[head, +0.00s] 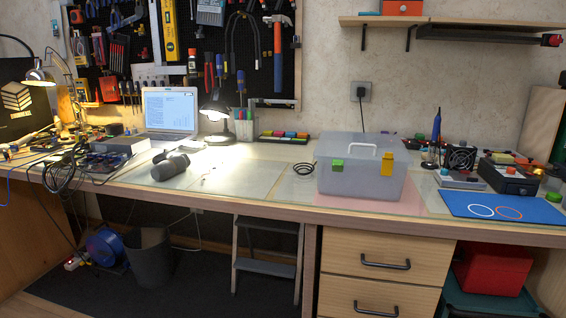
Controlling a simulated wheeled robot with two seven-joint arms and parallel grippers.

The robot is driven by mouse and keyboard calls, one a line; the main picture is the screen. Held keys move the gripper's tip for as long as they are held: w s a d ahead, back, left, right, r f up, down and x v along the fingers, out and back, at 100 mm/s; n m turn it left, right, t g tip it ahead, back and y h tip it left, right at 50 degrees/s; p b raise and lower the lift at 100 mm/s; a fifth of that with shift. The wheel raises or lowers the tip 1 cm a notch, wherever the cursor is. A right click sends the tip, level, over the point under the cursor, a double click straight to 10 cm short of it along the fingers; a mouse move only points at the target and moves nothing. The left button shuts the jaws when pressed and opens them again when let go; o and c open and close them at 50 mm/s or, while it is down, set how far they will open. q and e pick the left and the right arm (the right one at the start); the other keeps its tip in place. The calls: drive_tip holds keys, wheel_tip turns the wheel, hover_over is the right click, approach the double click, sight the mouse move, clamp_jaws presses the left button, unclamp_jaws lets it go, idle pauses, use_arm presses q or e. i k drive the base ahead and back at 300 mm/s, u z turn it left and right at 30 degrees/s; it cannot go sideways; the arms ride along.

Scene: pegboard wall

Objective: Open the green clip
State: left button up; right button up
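A translucent grey plastic box (362,172) with a lid and a white handle (362,149) stands on the workbench, right of the middle in the head view. On its front face, a green clip (338,165) sits at the upper left. A yellow clip (387,168) sits at the upper right and looks longer than the green one. The lid looks closed. Whether the green clip is latched is too small to tell. Neither of my grippers shows in the head view.
The bench top (245,185) is fairly clear left of the box, with a black cable coil (303,169) close beside it. A blue mat (502,206) and electronics lie to the right. A lamp (215,115) and laptop (170,111) stand further left. Drawers (383,263) are below.

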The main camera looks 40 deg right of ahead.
sight(337, 165)
drive_tip(key=i, duration=1.05)
drive_tip(key=z, duration=0.45)
